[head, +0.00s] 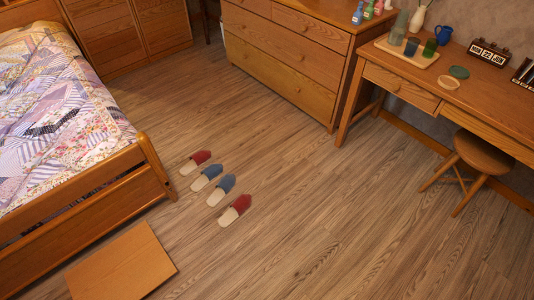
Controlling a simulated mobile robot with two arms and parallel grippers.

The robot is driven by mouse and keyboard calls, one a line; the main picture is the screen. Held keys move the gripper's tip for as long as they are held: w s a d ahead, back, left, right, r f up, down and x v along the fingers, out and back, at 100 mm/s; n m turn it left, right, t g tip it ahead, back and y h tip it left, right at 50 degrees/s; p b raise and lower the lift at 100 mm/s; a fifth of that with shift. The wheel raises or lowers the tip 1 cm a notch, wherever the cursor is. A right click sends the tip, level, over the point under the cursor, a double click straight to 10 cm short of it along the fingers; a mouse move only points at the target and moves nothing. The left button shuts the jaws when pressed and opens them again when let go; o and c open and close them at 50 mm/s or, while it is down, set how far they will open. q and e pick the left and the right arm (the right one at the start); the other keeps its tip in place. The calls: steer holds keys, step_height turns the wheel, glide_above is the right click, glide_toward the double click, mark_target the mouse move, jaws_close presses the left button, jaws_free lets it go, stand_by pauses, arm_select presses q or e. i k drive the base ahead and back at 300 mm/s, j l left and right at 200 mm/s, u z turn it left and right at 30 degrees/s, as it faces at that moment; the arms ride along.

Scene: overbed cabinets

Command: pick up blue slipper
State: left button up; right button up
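Two blue slippers lie on the wooden floor in the head view, in a diagonal row with two red ones. The upper blue slipper (207,177) has a blue toe cover and a cream sole. The lower blue slipper (221,189) looks the same and lies just beside it, to the lower right. Each blue toe points to the upper right. A red slipper (195,161) lies at the upper left end of the row, and another red slipper (236,210) at the lower right end. Neither of my grippers shows in this view.
A bed (60,125) with a wooden frame stands left of the slippers. A flat wooden panel (122,264) lies at the lower left. A drawer chest (290,55), a desk (430,90) and a stool (485,152) stand along the right. The floor between is clear.

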mark_target(209, 174)
steer(key=i+l+z, duration=0.2)
steer(key=i+z, duration=0.15)
steer(key=i, duration=0.4)
steer(key=i+z, duration=0.35)
steer(key=i, duration=0.45)
steer(key=i+u, duration=0.85)
steer(key=i+l+u, duration=0.4)
steer(key=i+u, duration=0.25)
steer(key=u, duration=0.25)
steer(key=i+u, duration=0.25)
steer(key=u, duration=0.25)
steer(key=i+l+u, duration=0.15)
steer(key=u, duration=0.35)
steer(key=i+l+u, duration=0.25)
steer(key=u, duration=0.25)
steer(key=i+l+u, duration=0.15)
steer(key=l+u, duration=0.15)
steer(key=u, duration=0.2)
